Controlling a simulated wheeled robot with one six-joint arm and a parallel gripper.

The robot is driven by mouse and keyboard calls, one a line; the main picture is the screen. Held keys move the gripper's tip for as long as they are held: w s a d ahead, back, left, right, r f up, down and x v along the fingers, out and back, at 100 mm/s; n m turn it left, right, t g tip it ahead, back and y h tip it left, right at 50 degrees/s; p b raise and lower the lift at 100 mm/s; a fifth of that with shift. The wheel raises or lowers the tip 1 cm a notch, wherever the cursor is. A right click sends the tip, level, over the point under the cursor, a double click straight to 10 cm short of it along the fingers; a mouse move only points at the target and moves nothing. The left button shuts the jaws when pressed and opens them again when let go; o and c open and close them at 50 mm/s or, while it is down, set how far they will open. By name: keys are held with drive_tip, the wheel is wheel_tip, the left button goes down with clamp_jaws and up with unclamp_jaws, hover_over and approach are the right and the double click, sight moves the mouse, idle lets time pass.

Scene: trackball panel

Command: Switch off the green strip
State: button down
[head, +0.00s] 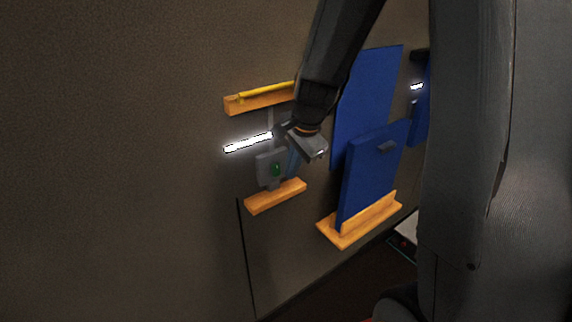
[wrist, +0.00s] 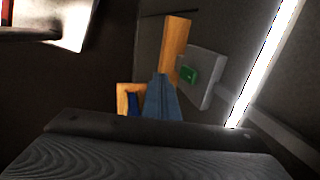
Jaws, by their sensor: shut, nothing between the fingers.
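A grey box (head: 263,168) on the wall carries a green ball or button (head: 276,169); it also shows in the wrist view (wrist: 188,74). Above it a lit strip (head: 248,142) glows white, with no clear green tint; it also crosses the right of the wrist view (wrist: 265,65). My gripper (head: 291,176) hangs just right of the box, its blue-grey fingers shut and empty. In the wrist view the fingertips (wrist: 161,77) appear left of the green part, apart from it in the picture. Contact depth cannot be told.
An orange ledge (head: 275,197) lies below the box, and another ledge (head: 262,103) with a yellow rod is above. Blue panels (head: 372,170) stand to the right on a wooden ledge (head: 360,222). A second white light (head: 416,86) is at far right. The wall at left is bare.

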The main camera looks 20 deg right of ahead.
drive_tip(key=b+v, duration=0.1)
drive_tip(key=v, duration=0.8)
drive_tip(key=shift+r, duration=0.3)
drive_tip(key=shift+w+a+f+b, duration=0.1)
drive_tip(key=shift+a+f+b, duration=0.05)
drive_tip(key=shift+b, duration=0.3)
